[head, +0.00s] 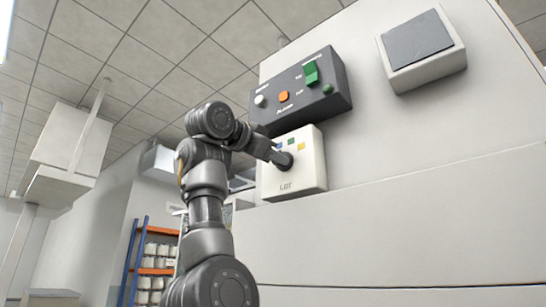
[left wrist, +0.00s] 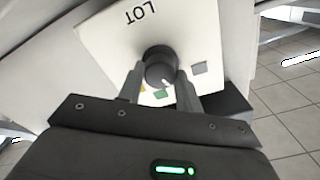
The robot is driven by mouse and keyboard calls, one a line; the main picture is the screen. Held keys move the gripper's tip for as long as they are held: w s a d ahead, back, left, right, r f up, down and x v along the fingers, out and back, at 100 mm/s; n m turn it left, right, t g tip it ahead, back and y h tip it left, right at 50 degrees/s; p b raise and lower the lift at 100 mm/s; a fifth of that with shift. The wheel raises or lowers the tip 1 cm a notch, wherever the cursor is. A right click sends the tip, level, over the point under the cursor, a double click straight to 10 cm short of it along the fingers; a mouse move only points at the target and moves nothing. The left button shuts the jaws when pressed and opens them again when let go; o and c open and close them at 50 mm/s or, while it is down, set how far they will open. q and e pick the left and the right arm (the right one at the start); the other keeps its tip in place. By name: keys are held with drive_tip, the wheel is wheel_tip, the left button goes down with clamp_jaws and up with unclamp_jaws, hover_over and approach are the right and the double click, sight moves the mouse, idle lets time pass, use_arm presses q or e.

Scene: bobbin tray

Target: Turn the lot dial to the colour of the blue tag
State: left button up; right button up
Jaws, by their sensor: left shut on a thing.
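The lot dial is a dark round knob on a white box (head: 306,179) marked LOT on the wall panel. In the left wrist view the knob (left wrist: 160,62) sits between the fingers of my left gripper (left wrist: 161,74), which is shut on it. A small white mark shows on the knob's lower edge, toward the green patch. Coloured patches lie around the dial: green (left wrist: 162,94), orange-yellow and grey-blue (left wrist: 200,68). In the head view my left gripper (head: 279,158) reaches the dial and hides part of it. I cannot make out a separate blue tag. My right gripper is not in view.
A dark control box (head: 335,95) with a green switch (head: 312,73), an orange button (head: 284,96) and a white knob sits just above the lot box. A grey-faced white box (head: 420,45) is at upper right. Shelves (head: 155,262) stand at lower left.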

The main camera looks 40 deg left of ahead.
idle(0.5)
use_arm(q)
drive_tip(key=o, duration=1)
drive_tip(key=shift+w, duration=0.1)
